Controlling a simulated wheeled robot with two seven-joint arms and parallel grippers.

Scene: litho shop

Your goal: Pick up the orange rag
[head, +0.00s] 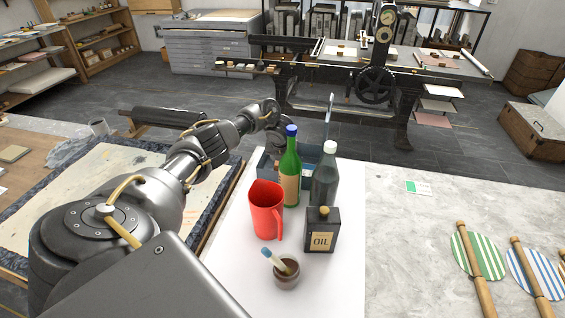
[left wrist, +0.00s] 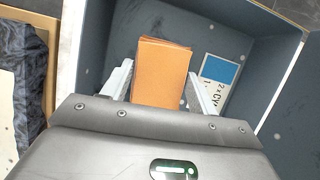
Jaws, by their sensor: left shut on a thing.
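The orange rag (left wrist: 160,72) is a folded block in the left wrist view, standing between the two pale fingers of my left gripper (left wrist: 160,88). The fingers are shut on it from both sides. It is inside a blue-grey box (left wrist: 260,20), with a white card with a blue patch (left wrist: 219,74) to its right. In the head view my left arm reaches to the far end of the white surface, over the box (head: 266,168); the fingertips and rag are hidden there. My right gripper is not in view.
A red jug (head: 265,212), green bottle (head: 291,165), dark bottle (head: 324,182), oil can (head: 322,232) and small brown pot (head: 286,278) stand close in front of the box. Striped discs (head: 477,252) lie at the right. The grey tabletop (head: 400,250) between is mostly clear.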

